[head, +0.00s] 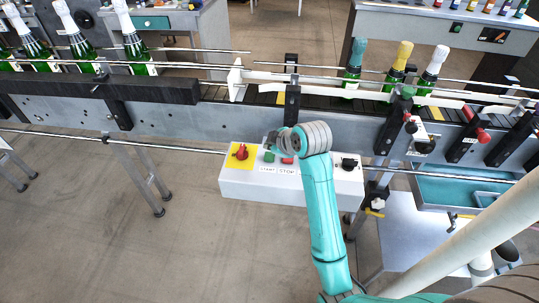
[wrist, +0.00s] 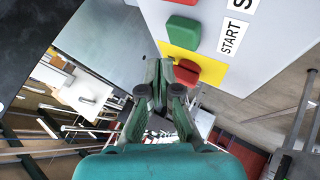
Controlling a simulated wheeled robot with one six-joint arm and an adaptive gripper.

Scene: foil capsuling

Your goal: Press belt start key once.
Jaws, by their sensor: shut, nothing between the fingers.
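The green start key (head: 269,157) is on the sloped top of a white control box (head: 235,187), above the START label. In the wrist view the green key (wrist: 183,31) shows large, beside its START label (wrist: 232,37). My gripper (head: 270,140) is just behind the key in the head view, partly hidden by my wrist. In the wrist view its fingertips (wrist: 167,68) are shut and empty. They overlap the yellow plate (wrist: 215,75) in the picture, below the green key and apart from it. Whether the key is pressed in cannot be told.
A red knob (head: 240,152) on the yellow plate is left of the key. A red stop key (head: 288,161) and black selector (head: 348,165) are to the right. The conveyor (head: 200,117) with green bottles (head: 137,50) runs behind. Open floor lies in front.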

